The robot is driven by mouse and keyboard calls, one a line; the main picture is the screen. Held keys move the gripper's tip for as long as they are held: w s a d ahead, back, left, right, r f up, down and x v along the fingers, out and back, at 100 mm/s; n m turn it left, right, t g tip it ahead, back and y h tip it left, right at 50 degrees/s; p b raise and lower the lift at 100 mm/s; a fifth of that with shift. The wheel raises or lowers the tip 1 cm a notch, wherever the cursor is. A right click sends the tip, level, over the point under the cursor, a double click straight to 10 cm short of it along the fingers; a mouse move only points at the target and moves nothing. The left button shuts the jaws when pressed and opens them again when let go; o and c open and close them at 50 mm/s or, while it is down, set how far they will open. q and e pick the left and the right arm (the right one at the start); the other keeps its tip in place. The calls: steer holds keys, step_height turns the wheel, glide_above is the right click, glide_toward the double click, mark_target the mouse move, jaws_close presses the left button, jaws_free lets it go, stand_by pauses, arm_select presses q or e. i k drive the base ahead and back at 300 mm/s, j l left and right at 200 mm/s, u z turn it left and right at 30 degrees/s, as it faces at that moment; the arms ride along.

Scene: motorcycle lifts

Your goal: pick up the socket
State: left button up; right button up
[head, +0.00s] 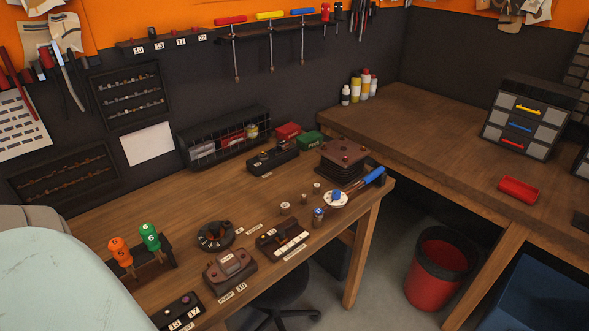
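Several small cylindrical pieces that look like sockets stand on the wooden workbench (185,195) in the head view. One silvery piece (285,208) is left of another (304,198), and a third (317,188) is farther back. A piece with a blue top (318,214) stands nearer the bench's right edge. I cannot tell which is the task's socket. A dark block with white number labels (283,240) lies just in front of them. A wall rail (165,41) carries small pieces above number labels. Neither of my grippers is in view.
Orange (120,250) and green (150,236) handles stand left. A red bin (437,272) is on the floor. A pale rounded surface covers the lower left.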

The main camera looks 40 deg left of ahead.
mark_target(285, 207)
steer(key=i+u, duration=0.1)
steer(key=u, duration=0.3)
steer(key=i+l+u, duration=0.1)
steer(key=u, duration=0.25)
steer(key=l+u, duration=0.15)
steer(key=u, duration=0.25)
steer(key=i+l+u, duration=0.35)
steer(key=l, duration=0.3)
steer(key=l+u, duration=0.2)
steer(key=l, duration=0.15)
steer(key=i, duration=0.05)
